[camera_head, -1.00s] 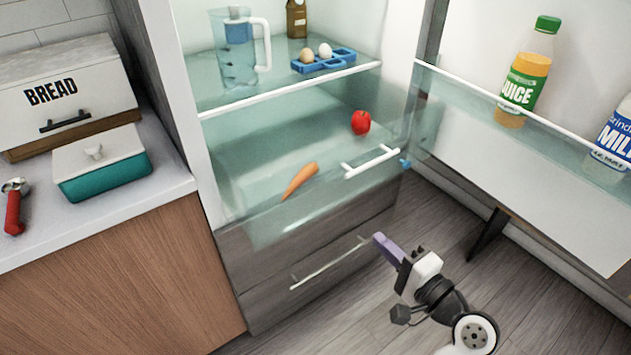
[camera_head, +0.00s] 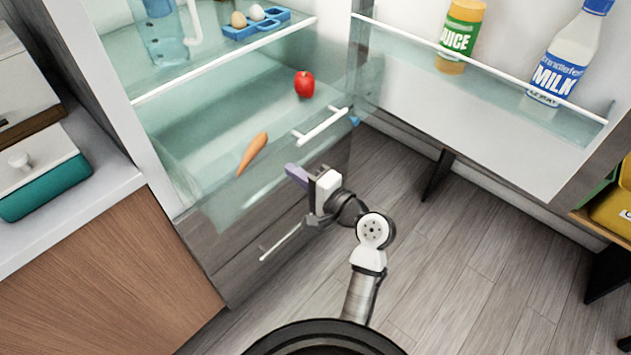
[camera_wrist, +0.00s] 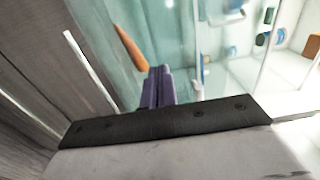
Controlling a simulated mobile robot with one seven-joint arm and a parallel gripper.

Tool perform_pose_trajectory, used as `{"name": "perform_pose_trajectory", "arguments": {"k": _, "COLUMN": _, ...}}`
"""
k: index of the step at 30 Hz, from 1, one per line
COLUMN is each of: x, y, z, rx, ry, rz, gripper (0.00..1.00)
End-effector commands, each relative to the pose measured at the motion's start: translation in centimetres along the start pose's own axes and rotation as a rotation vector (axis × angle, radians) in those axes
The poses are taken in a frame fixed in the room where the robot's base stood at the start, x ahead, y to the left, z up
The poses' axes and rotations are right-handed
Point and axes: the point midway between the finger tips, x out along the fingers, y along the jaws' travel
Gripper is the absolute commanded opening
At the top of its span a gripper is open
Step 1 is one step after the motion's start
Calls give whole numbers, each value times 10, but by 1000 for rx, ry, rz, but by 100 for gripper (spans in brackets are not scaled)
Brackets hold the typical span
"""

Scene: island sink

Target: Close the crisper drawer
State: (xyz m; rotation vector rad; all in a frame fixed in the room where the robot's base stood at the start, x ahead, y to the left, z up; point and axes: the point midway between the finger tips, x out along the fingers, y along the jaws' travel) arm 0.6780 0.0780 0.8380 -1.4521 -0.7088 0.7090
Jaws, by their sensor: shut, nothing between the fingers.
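The crisper drawer (camera_head: 215,203) is a clear glass drawer low in the fridge with a white bar handle (camera_head: 322,125) on its front. It appears pulled out a little, though the clear walls make the amount hard to tell. A carrot (camera_head: 253,152) and a red tomato (camera_head: 304,84) are seen inside it. My gripper (camera_head: 290,170) has purple fingers, shut and empty, just in front of the drawer's front and below its handle. The wrist view shows the fingers (camera_wrist: 157,84) pointing toward the glass, with the carrot (camera_wrist: 131,48) beyond. Contact with the glass cannot be told.
A wooden lower drawer with a long bar handle (camera_head: 281,242) is below. The open fridge door (camera_head: 480,110) at right holds juice (camera_head: 460,36) and milk (camera_head: 568,58). A counter (camera_head: 75,230) stands left. Floor at right (camera_head: 450,270) is clear.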

Motion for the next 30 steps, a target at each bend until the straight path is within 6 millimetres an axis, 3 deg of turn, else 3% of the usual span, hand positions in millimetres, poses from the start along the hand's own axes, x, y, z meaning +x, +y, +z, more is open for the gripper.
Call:
{"name": "perform_pose_trajectory", "arguments": {"k": 7, "x": 26, "y": -2, "z": 0, "rx": -1, "ry": -1, "rz": -2, "gripper": 0}}
{"name": "perform_pose_trajectory", "arguments": {"k": 23, "x": 32, "y": -1, "z": 0, "rx": -1, "ry": 0, "rz": -1, "gripper": 0}}
{"name": "perform_pose_trajectory", "arguments": {"k": 30, "x": 62, "y": -2, "z": 1, "rx": -1, "ry": -3, "rz": -1, "gripper": 0}}
